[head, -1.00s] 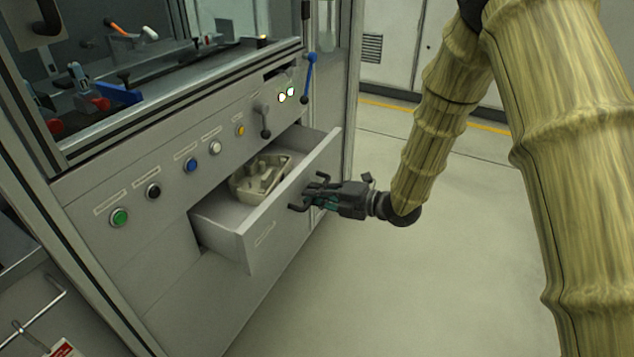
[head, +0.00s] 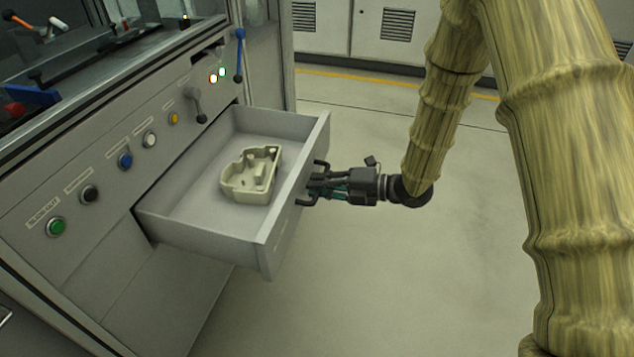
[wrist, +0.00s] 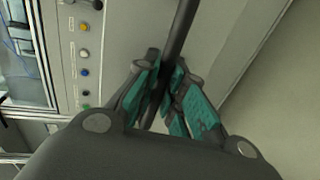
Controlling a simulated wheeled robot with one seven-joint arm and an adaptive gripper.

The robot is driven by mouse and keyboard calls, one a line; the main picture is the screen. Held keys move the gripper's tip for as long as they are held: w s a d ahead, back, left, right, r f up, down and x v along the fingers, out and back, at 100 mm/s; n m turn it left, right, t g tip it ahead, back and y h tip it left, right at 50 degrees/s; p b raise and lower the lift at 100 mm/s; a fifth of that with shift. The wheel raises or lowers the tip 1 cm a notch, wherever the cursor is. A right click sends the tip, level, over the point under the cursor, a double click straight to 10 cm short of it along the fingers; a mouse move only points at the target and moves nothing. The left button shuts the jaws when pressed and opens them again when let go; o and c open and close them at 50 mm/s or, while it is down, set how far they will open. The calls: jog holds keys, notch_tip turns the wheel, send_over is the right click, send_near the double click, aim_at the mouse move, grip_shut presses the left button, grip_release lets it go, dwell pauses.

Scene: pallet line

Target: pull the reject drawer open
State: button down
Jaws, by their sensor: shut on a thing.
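The reject drawer (head: 190,231) stands well out from the grey machine front in the head view. A beige cast part (head: 251,176) lies on its floor. My gripper (head: 312,184) is at the outer face of the drawer front, shut on the dark bar handle (head: 303,202). The wrist view shows the handle (wrist: 181,30) running between the two teal-padded fingers of my gripper (wrist: 168,95). The fingers hide the middle of the handle.
A row of buttons, with a green one (head: 56,227) at the near end, lines the panel. A grey lever (head: 196,105) and a blue-handled lever (head: 239,55) are above the drawer. The floor (head: 370,270) in front is clear. Grey cabinets (head: 380,32) stand behind.

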jog(key=c, duration=1.5)
grip_release()
jog(key=shift+d, duration=0.1)
jog(key=v, duration=1.2)
jog(key=shift+f, duration=0.1)
